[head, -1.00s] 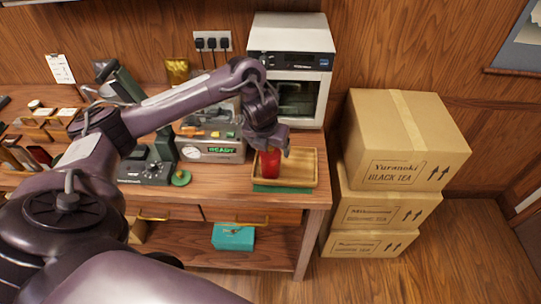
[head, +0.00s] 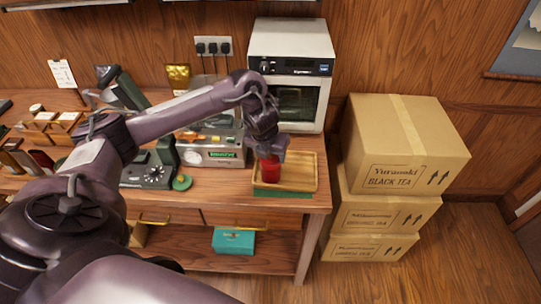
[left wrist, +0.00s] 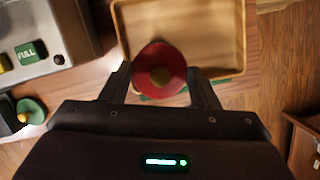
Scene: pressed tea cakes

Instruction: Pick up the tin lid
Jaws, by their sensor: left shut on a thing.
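In the head view the red cylindrical body (head: 270,170) is just under my left gripper (head: 270,155), at the left part of a wooden tray (head: 304,185). The gripper hides its top there, so I cannot tell where lid and tin part, or whether the lid is lifted. My right gripper is not in view.
The tray lies on a green base near the bench's right end. A grey machine (head: 212,157) stands left of it, and a white oven (head: 290,65) behind. Stacked cartons (head: 400,150) stand right of the bench. A teal box (head: 233,242) is on the lower shelf.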

